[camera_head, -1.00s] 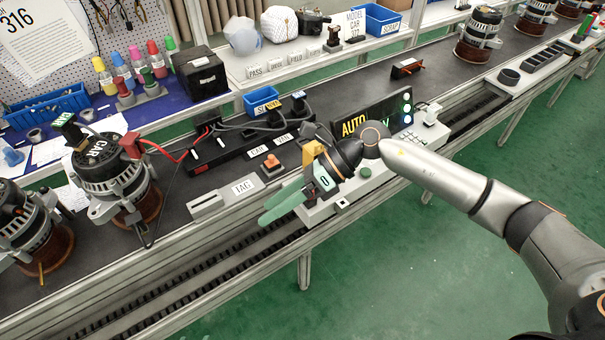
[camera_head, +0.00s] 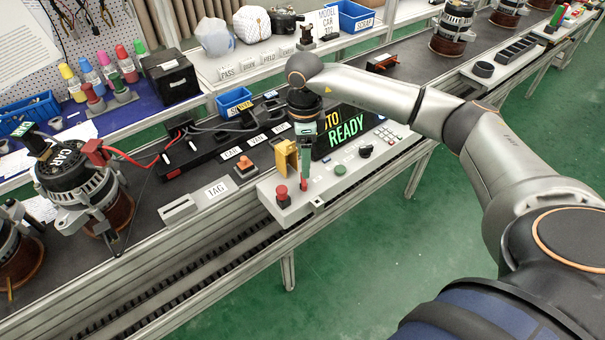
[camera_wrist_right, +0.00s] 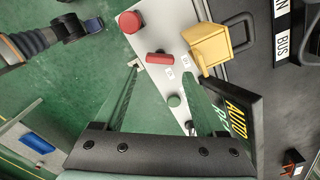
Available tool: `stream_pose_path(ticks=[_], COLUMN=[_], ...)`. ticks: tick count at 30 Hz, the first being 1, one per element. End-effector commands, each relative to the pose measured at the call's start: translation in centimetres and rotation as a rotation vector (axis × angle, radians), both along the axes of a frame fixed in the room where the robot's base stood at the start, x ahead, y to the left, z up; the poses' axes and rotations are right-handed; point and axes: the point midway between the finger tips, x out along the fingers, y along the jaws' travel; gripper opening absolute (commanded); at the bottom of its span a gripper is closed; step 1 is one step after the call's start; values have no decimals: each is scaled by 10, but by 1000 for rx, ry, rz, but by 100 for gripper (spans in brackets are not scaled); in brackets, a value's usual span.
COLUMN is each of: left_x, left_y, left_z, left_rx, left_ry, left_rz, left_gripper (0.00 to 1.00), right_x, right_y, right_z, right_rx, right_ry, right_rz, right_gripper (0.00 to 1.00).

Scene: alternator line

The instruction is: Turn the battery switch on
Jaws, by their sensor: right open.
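A red bar-shaped handle (camera_wrist_right: 160,58), which looks like the battery switch, sits on the light grey control panel (camera_wrist_right: 150,38) with two small labels beside it, too small to read surely. My right gripper (camera_head: 304,184) points down over the panel in the head view. In the right wrist view its green fingers (camera_wrist_right: 160,74) are open and apart, with the red handle between and just beyond the tips. I cannot tell any contact. In the head view the handle is mostly hidden by the fingers. My left gripper is not in view.
A red mushroom button (camera_wrist_right: 130,22), a yellow block (camera_wrist_right: 208,47) and a green button (camera_wrist_right: 174,101) sit close around the handle. A display reading READY (camera_head: 347,131) stands behind. A black knob (camera_head: 365,151) is farther right. Alternators stand at left and far right.

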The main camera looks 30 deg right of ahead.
Motion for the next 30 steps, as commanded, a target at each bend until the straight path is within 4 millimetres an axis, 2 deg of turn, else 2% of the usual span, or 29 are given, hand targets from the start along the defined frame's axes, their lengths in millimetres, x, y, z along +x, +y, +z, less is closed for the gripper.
stream_pose_path(ticks=[3,9,15,22,23,30], left_x=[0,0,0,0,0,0], left_y=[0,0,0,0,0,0], left_z=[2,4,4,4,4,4], left_rx=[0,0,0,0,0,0], left_ry=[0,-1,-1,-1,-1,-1], left_rz=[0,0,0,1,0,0], left_gripper=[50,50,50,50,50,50], right_x=[-1,0,0,0,0,0], right_y=[1,1,0,0,0,1], right_z=[-25,-54,-66,-66,-66,-66], right_rx=[1,2,1,2,2,2], right_ry=[5,1,0,-1,-1,-1], right_rz=[1,0,1,1,1,1], right_gripper=[72,72,72,72,71,44])
